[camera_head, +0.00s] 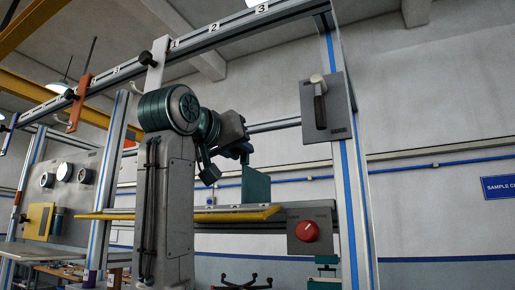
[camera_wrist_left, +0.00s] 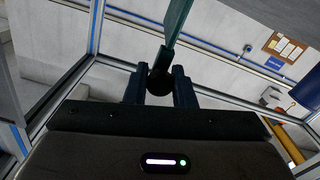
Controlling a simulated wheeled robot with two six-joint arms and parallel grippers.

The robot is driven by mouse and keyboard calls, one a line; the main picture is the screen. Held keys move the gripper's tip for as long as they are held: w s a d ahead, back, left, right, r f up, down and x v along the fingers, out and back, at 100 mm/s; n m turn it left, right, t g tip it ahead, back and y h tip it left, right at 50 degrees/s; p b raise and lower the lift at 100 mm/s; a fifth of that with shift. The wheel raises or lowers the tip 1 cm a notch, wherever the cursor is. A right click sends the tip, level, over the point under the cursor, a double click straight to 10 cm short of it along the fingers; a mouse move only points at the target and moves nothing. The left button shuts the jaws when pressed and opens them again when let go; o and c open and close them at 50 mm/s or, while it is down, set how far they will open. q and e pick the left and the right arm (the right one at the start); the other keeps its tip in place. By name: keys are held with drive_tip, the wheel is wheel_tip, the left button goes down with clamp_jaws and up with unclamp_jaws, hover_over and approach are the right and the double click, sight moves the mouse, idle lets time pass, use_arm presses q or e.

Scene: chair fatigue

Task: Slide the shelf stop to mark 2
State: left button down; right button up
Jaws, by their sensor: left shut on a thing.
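The shelf stop, seen as a teal upright plate (camera_head: 256,186), stands over the yellow-edged shelf (camera_head: 180,215) in the head view. In the left wrist view the teal plate (camera_wrist_left: 176,22) runs up from a dark round knob (camera_wrist_left: 158,84). My left gripper (camera_head: 241,152) is at the top of the plate, and its two fingers (camera_wrist_left: 159,88) are shut on the knob. Small pale marks (camera_head: 236,206) show along the shelf, partly hidden by my arm, and their numbers are too small to read. My right gripper is not in view.
An upper rail (camera_head: 290,12) carries marks 1, 2 and 3 and hanging hooks with dark knobs (camera_head: 146,58). A grey post (camera_head: 345,150) with a handle panel (camera_head: 327,107) stands right of the shelf. A red dial (camera_head: 307,231) sits below it.

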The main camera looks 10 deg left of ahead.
use_arm(q)
drive_tip(key=shift+w+a, duration=0.1)
drive_tip(key=shift+a, duration=0.25)
drive_tip(key=shift+d, duration=0.25)
drive_tip(key=c, duration=1.4)
unclamp_jaws()
drive_tip(key=shift+d, duration=0.2)
drive_tip(key=shift+o, duration=1)
drive_tip(key=shift+a, duration=0.1)
drive_tip(key=shift+s+a, duration=0.15)
drive_tip(key=shift+s, duration=0.2)
drive_tip(key=b+v, duration=0.2)
drive_tip(key=v, duration=0.2)
drive_tip(key=shift+s+f, duration=0.15)
drive_tip(key=shift+s, duration=0.25)
drive_tip(key=shift+b+v, duration=0.95)
drive_tip(key=shift+v, duration=1.85)
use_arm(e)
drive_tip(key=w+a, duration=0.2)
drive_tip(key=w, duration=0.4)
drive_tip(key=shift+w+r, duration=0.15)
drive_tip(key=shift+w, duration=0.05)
